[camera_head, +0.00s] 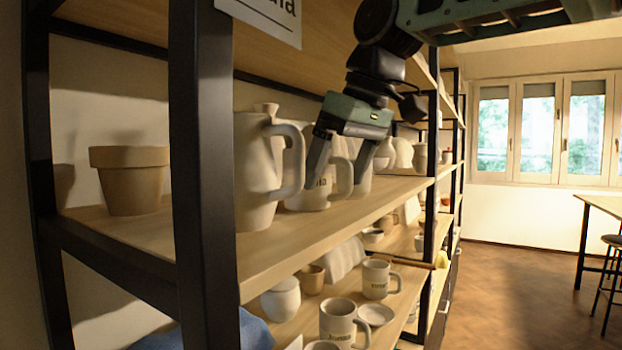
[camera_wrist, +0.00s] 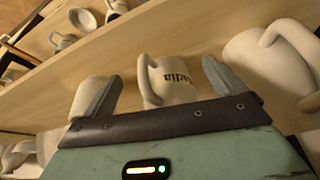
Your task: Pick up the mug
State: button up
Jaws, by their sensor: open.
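A white mug with dark lettering (camera_head: 312,197) stands on the upper shelf, partly hidden by my gripper. In the wrist view the mug (camera_wrist: 172,82) sits between the fingers, its handle toward the shelf's front edge and the lettering reading something like "Nadia". My gripper (camera_head: 336,180) reaches down over the shelf; it also shows in the wrist view (camera_wrist: 160,72). Its fingers are apart, one on each side of the mug, with no clear contact visible.
A large white pitcher (camera_head: 258,175) stands close left of the mug, and a terracotta pot (camera_head: 130,180) is farther left. Another pale vessel (camera_head: 363,175) is just beyond. Lettered mugs (camera_head: 376,278) (camera_head: 338,322) stand on the lower shelf. A dark shelf post (camera_head: 203,180) is in front.

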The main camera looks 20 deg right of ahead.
jog(key=w+a, duration=0.2)
jog(key=w, duration=0.1)
jog(key=w+f+p, duration=0.1)
jog(key=shift+w+a, duration=0.35)
jog(key=shift+a, duration=0.05)
jog(key=shift+f, duration=0.1)
jog(key=c, duration=1.2)
